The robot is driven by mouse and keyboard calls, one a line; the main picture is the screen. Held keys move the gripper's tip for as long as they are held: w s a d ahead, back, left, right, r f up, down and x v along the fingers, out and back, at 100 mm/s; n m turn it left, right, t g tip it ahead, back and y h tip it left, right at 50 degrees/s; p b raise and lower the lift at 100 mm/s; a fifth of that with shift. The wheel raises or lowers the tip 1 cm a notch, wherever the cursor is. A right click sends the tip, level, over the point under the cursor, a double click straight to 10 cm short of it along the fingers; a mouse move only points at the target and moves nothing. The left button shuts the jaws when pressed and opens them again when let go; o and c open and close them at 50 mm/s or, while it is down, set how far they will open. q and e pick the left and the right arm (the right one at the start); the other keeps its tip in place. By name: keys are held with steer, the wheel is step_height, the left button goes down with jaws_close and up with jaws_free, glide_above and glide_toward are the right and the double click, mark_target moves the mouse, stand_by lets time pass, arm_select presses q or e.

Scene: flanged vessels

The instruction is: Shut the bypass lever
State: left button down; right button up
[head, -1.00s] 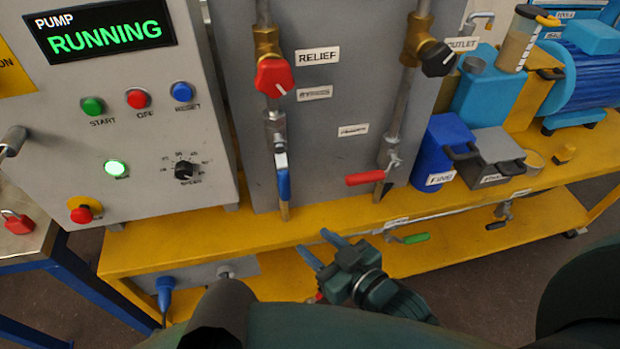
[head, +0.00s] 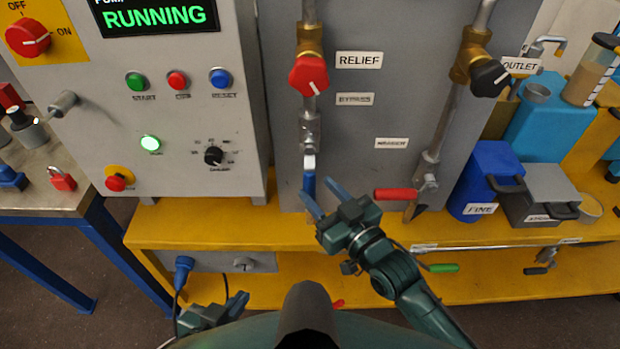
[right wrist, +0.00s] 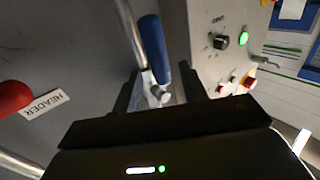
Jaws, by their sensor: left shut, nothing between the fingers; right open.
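The bypass lever (head: 309,183) has a blue handle and hangs in line with its vertical pipe, below the BYPASS label (head: 355,99). It also shows in the right wrist view (right wrist: 153,45), its handle beyond the fingers and its pivot near the gap between them. My right gripper (head: 325,198) is open and empty at the lever's lower right. One fingertip overlaps the handle's lower end in the head view; I cannot tell whether they touch. My left gripper (head: 236,304) is shut and empty at the lower left, well away from the lever.
The red relief knob (head: 308,75) sits above on the same pipe. A red header lever (head: 396,194) sticks out close to the right of my right gripper. The pump control box (head: 180,120) stands left. The yellow bench edge (head: 220,232) runs below.

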mark_target(314, 185)
steer(key=shift+x, duration=2.1)
steer(key=shift+c, duration=0.2)
jaws_close()
